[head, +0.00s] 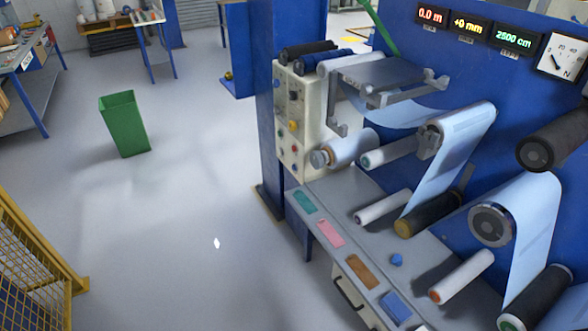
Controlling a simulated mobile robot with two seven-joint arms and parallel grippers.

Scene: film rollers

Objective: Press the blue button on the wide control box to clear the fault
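Neither of my grippers is in view.
The grey ledge (330,196) juts out below the rollers and bears coloured plates. Film rollers (440,213) with pale blue film fill the right. A green bin (124,124) stands on open floor at left. A yellow mesh fence (35,262) is at lower left.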

